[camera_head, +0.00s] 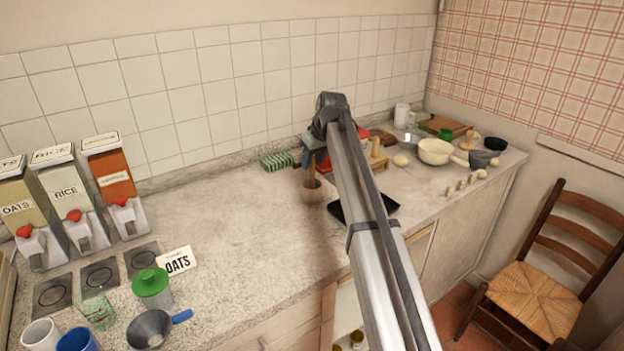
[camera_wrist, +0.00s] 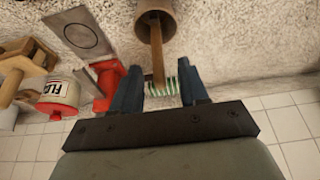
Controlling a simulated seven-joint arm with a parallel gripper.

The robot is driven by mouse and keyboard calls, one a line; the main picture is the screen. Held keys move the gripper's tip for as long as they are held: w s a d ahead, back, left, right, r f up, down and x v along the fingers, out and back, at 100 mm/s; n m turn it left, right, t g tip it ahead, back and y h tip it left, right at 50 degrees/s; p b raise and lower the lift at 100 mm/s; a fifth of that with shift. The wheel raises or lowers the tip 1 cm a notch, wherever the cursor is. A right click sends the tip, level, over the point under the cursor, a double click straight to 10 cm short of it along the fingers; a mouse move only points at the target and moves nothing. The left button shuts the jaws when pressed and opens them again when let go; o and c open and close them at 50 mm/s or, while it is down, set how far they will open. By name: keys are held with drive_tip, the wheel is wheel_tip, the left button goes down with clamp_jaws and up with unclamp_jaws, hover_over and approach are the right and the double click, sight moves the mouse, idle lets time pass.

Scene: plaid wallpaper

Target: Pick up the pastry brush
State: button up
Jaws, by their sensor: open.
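A round brown pot (camera_head: 314,192) stands on the counter under my gripper; it also shows at the top of the wrist view (camera_wrist: 152,12). A wooden handle (camera_wrist: 157,62) sticks out of the pot and lies between my fingers in the wrist view. It may be the pastry brush; no bristles show, and its lower end is hidden in the pot. My gripper (camera_head: 313,158) is over the pot in the head view. In the wrist view my gripper (camera_wrist: 158,92) is open, with a blue finger on each side of the handle and gaps between.
A green-and-white striped thing (camera_head: 277,161) lies by the tiled wall. A red thing, a flour canister (camera_wrist: 58,93) and wooden pieces stand close beside my gripper. A black tray (camera_head: 378,207) lies right of the pot. The counter (camera_head: 235,225) left of it is clear.

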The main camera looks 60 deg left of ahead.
sight(312, 177)
drive_tip(key=shift+x, duration=1.9)
drive_tip(key=shift+d+f, duration=0.1)
drive_tip(key=shift+d, duration=0.05)
drive_tip(key=shift+c, duration=0.4)
clamp_jaws()
